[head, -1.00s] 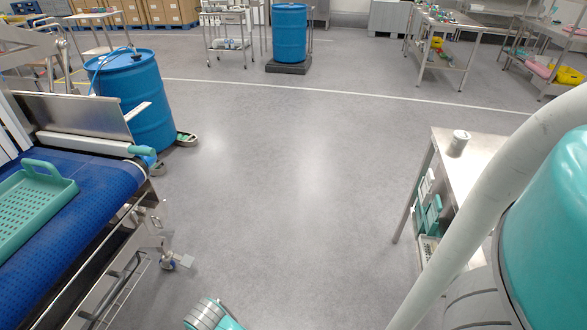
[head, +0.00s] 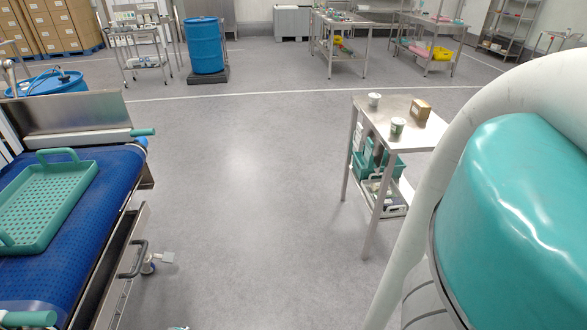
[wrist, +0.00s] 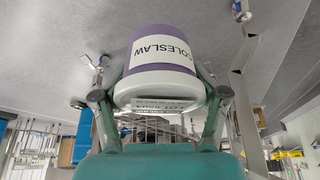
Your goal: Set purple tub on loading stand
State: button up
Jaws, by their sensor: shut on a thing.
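The purple tub (wrist: 165,40) shows in the wrist view, with a white label reading COLESLAW and a white lid end. My gripper (wrist: 160,97) is shut on it, one finger on each side. The gripper and tub are not visible in the head view. A steel stand (head: 370,112), which looks like the loading stand, is right of centre in the head view.
A blue conveyor (head: 115,190) carrying a green perforated tray (head: 45,205) is on the left. Open grey floor (head: 245,200) lies between conveyor and stand. Blue drums (head: 204,45) and steel tables (head: 345,22) are farther back. The stand's lower shelf holds green bins (head: 388,165).

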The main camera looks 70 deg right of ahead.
aim_at(384, 116)
jog(key=j+z, duration=0.1)
jog(key=z, duration=1.55)
